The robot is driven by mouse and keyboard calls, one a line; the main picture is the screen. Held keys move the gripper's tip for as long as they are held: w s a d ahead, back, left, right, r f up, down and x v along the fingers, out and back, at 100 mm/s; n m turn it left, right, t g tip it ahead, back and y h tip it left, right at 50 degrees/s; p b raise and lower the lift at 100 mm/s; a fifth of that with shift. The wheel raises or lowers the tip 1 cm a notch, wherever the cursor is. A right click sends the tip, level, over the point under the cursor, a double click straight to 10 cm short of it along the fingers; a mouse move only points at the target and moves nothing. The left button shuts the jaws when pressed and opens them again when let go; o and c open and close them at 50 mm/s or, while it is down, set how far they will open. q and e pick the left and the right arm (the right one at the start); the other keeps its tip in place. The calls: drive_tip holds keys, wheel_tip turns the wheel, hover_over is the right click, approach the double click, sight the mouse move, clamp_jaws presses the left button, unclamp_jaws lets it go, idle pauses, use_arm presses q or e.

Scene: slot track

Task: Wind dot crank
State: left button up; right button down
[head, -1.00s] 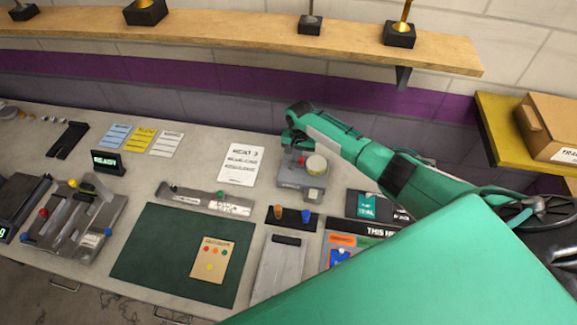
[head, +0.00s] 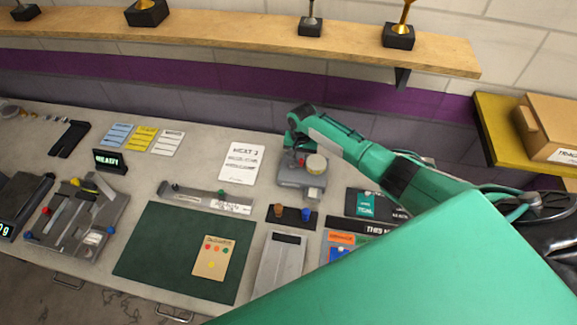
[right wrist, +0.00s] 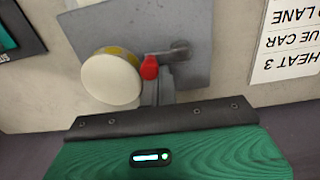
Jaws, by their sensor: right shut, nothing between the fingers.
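The crank device stands on the bench as a grey box (head: 301,177) with a round cream drum (head: 316,164) and a small red knob (head: 301,161) on top. In the right wrist view the red knob (right wrist: 149,68) sits at the end of a grey crank arm (right wrist: 168,54), beside the cream drum (right wrist: 111,80) with its yellow side. My right gripper (right wrist: 156,92) is shut and empty, its grey fingers close to the knob. I cannot tell whether they touch it. In the head view the wrist hides most of the fingers. My left gripper is not in view.
A white heat sheet (head: 242,162) lies left of the device. In front are a dark holder with an orange and a blue peg (head: 291,217), a green mat (head: 160,245) and a grey track piece (head: 205,199). A wooden shelf (head: 250,37) runs above.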

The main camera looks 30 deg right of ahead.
sight(298, 172)
drive_tip(key=shift+s, duration=0.55)
drive_tip(key=shift+s+a, duration=0.1)
drive_tip(key=shift+a, duration=0.05)
drive_tip(key=shift+s+a, duration=0.2)
drive_tip(key=shift+s, duration=0.25)
drive_tip(key=shift+a, duration=0.1)
drive_tip(key=shift+s+a, duration=0.35)
drive_tip(key=shift+a, duration=0.15)
drive_tip(key=shift+s+a, duration=0.25)
drive_tip(key=shift+a, duration=0.15)
